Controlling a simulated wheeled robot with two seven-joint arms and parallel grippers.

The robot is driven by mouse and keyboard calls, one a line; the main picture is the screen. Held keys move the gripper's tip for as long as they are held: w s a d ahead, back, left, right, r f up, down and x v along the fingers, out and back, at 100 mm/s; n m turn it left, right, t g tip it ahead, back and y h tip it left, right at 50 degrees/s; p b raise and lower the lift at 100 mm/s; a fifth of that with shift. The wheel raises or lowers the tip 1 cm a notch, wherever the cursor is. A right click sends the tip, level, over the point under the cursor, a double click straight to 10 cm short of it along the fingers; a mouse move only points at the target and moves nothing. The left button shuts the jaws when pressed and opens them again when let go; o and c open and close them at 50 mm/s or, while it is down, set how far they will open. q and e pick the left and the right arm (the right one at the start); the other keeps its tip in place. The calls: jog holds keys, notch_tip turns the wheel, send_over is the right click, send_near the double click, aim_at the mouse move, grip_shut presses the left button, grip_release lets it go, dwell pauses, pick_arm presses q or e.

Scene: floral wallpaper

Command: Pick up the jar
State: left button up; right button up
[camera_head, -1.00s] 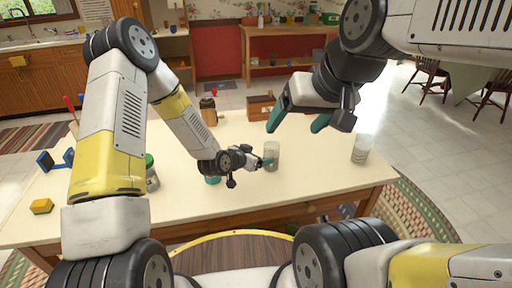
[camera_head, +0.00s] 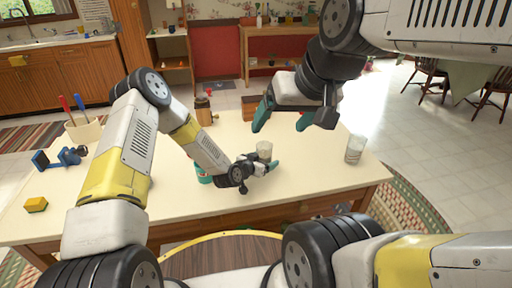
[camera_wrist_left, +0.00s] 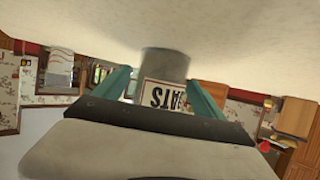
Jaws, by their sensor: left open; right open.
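A clear glass jar (camera_head: 264,149) with pale contents stands on the table near its middle. In the left wrist view, which is upside down, the jar (camera_wrist_left: 166,64) shows a label reading "OATS" between my two teal fingers. My left gripper (camera_head: 263,165) is open and low over the table, with its fingers around the jar's near side; I cannot tell if they touch it. A second glass jar (camera_head: 355,149) stands at the table's right end. My right gripper (camera_head: 281,118) is open, empty and raised above the table's far edge.
The table (camera_head: 300,187) also bears a brown jar-like container (camera_head: 203,110), a wooden box (camera_head: 250,107), a yellow block (camera_head: 36,204), a blue tool (camera_head: 62,157) and a holder with red and blue handles (camera_head: 83,130). The front right is clear.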

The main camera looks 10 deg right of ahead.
pick_arm(q)
jog(key=c, duration=1.6)
